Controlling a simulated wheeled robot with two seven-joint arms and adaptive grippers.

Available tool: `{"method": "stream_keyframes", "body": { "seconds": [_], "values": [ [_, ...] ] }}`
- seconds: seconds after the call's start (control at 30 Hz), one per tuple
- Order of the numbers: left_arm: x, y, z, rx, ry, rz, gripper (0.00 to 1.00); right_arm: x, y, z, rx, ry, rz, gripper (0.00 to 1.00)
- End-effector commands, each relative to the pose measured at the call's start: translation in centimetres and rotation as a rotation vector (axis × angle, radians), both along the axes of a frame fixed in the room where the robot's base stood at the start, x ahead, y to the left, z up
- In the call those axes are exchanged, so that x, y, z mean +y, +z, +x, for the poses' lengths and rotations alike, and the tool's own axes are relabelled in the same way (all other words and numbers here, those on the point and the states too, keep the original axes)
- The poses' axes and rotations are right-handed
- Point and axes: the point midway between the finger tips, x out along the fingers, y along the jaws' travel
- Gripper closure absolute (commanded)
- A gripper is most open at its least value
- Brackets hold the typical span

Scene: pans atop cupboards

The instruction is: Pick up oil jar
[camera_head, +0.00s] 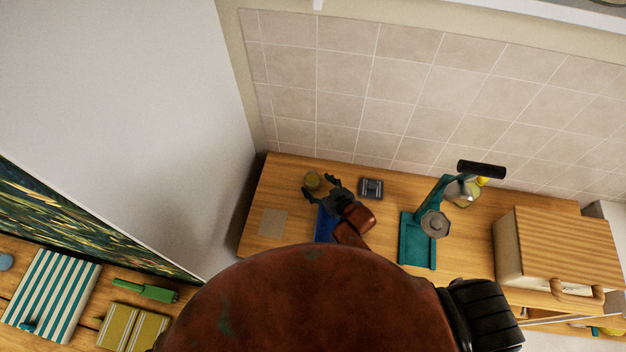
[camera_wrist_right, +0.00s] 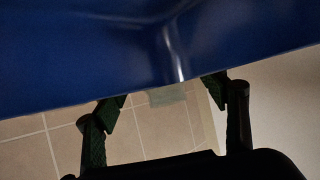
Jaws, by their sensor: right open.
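A second container (camera_head: 466,193), yellowish with a yellow top, stands partly hidden behind the teal press. Which one is the oil jar is not clear. My left gripper is not in view.
A blue object (camera_head: 324,226) lies under my right gripper; a blue surface (camera_wrist_right: 90,45) fills the top of the wrist view. A small grey item (camera_head: 371,188), a teal press (camera_head: 416,244) and a wooden-topped box (camera_head: 560,245) stand rightward. Tiled wall (camera_head: 400,80) behind.

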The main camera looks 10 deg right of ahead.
Motion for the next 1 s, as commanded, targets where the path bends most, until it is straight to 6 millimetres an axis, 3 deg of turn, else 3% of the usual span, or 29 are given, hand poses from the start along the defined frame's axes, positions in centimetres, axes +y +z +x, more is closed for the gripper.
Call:
{"method": "stream_keyframes", "body": {
  "seconds": [0.2,0.53,1.0],
  "values": [
    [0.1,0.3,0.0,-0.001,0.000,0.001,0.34,1.2,-1.4,2.5,-0.001,-0.001,0.001,0.34],
    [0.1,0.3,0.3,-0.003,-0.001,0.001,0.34,1.3,-1.9,3.0,0.001,-0.004,0.000,0.34],
    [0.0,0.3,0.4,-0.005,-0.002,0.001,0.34,1.2,-1.8,3.0,0.001,-0.004,0.000,0.66]
  ]
}}
